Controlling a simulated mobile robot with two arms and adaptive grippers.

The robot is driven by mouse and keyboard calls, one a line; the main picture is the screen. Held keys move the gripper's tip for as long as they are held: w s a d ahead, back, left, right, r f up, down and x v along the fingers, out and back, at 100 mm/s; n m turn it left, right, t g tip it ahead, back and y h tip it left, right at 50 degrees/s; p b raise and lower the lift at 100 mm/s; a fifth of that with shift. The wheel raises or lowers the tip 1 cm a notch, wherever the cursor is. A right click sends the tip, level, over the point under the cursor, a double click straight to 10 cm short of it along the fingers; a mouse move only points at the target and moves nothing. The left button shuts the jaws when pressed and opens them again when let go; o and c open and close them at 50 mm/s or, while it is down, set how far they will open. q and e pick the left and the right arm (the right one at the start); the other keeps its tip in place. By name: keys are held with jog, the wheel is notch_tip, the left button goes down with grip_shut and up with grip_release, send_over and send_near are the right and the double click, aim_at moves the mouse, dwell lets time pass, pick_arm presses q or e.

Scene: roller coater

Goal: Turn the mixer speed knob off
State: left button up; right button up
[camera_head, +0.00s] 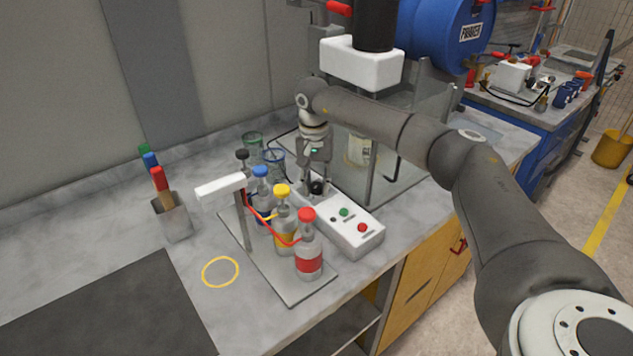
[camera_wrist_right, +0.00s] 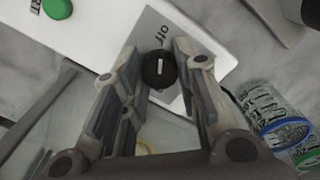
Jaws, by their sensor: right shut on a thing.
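The mixer speed knob is a small black round knob with a white mark. It sits on the white control box (camera_head: 352,232), and the knob (camera_head: 318,187) shows just below my right gripper in the head view. In the right wrist view the knob (camera_wrist_right: 159,69) lies between the fingertips, on a grey plate (camera_wrist_right: 165,40) lettered "off". The white mark points roughly up and down in that picture. My right gripper (camera_head: 314,180) points down and is shut on the knob. My left gripper is in neither view.
A rack holds several bottles with coloured caps, including a red-capped one (camera_head: 308,245), left of the box. Glass beakers (camera_head: 253,145) stand behind them. The box also carries a green button (camera_head: 344,212) and a red button (camera_head: 362,227). A marker cup (camera_head: 172,217) stands at left.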

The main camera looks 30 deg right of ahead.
aim_at(315, 185)
jog(key=shift+w+r, duration=0.1)
jog(key=o, duration=1.1)
jog(key=shift+c, duration=0.2)
notch_tip(315, 185, up, 12)
jog(key=shift+a, duration=0.15)
